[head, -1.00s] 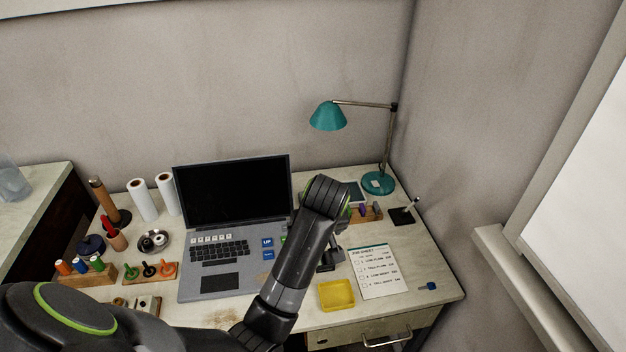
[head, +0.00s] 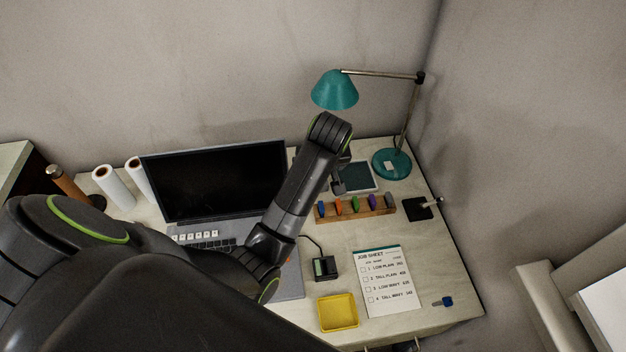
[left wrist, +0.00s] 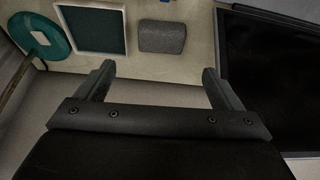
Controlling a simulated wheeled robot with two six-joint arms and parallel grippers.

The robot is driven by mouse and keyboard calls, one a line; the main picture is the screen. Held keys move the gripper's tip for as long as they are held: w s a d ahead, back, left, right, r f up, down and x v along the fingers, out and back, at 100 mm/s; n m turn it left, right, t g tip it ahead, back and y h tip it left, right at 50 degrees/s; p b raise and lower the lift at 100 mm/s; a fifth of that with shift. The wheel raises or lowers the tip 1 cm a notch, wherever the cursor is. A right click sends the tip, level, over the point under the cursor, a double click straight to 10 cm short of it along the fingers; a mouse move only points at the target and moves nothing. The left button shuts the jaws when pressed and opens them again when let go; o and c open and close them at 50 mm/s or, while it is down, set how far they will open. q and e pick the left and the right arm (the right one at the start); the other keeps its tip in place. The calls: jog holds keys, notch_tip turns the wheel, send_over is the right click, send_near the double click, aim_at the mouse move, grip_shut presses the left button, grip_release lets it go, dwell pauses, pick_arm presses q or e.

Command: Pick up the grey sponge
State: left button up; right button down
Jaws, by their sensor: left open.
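The grey sponge (left wrist: 162,37) lies on the desk in the left wrist view, beside a dark green square tray with a pale rim (left wrist: 98,26). In the head view I cannot make it out; my left arm covers that part of the desk. My left gripper (left wrist: 158,75) is open and empty, with its two fingers spread and the sponge beyond them, roughly centred between them. In the head view the left gripper is mostly hidden by its own wrist. My right gripper is not in view.
The laptop (head: 212,180) stands left of the arm. The teal lamp (head: 391,164) stands at the back right. A wooden rack (head: 380,211) with several coloured pieces, a small black device (head: 326,268), a yellow tray (head: 338,312) and a job sheet (head: 391,281) occupy the right side.

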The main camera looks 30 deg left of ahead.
pick_arm(q)
jog(key=x, duration=0.8)
jog(key=shift+a+p+x, duration=0.2)
jog(key=shift+p+x, duration=0.1)
jog(key=shift+x, duration=2.3)
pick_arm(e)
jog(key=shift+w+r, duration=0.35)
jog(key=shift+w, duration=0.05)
pick_arm(q)
jog(key=shift+c, duration=0.2)
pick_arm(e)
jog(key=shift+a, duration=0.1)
pick_arm(q)
jog(key=c, duration=0.7)
